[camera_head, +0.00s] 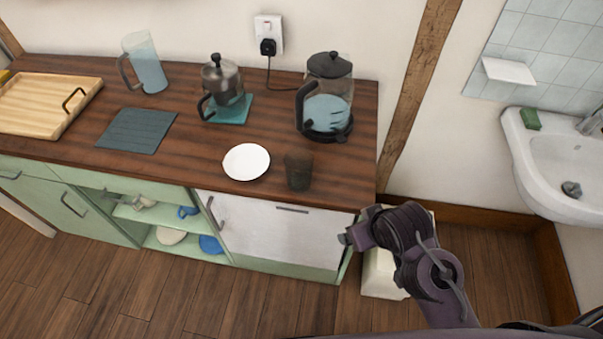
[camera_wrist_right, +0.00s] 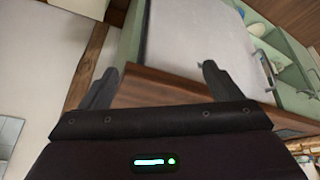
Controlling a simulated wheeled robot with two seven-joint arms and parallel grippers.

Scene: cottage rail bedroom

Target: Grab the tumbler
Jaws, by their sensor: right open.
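The tumbler (camera_head: 298,170) is a dark, see-through glass. It stands upright near the front edge of the wooden counter, right of a white plate, in the head view. My right gripper (camera_head: 352,238) is in front of and below the counter's right front corner, apart from the tumbler. In the right wrist view the two fingers of the right gripper (camera_wrist_right: 158,78) are spread with nothing between them. The tumbler cannot be made out in that view. My left gripper is not in view.
The white plate (camera_head: 246,162) lies close left of the tumbler. An electric kettle (camera_head: 327,100) stands behind it. A French press (camera_head: 222,84), a glass pitcher (camera_head: 146,64), a dark mat (camera_head: 137,130) and a wooden tray (camera_head: 40,105) are farther left. A white bin (camera_head: 380,272) stands below my right arm.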

